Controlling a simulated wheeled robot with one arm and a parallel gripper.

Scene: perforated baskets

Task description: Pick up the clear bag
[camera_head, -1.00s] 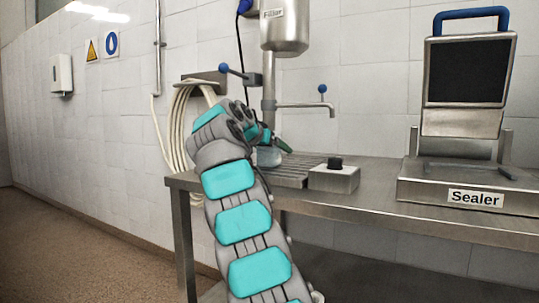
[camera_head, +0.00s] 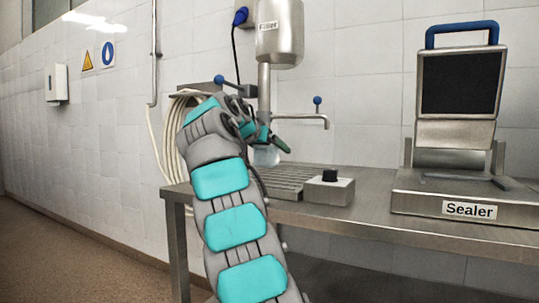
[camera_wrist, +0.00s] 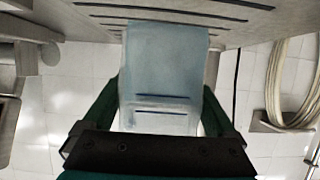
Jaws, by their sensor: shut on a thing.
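The clear bag (camera_wrist: 165,75) is a bluish, see-through pouch with two dark lines across it. In the wrist view it hangs between the green fingers of my gripper (camera_wrist: 160,112), which are shut on it. In the head view part of the bag (camera_head: 266,156) shows below my gripper (camera_head: 273,140), just above the slatted part of the steel table (camera_head: 290,180). My arm hides part of the bag there.
The filler (camera_head: 280,30) with its spout hangs above and behind my gripper. A small box with a black knob (camera_head: 329,189) and the sealer (camera_head: 465,195) stand to the right.

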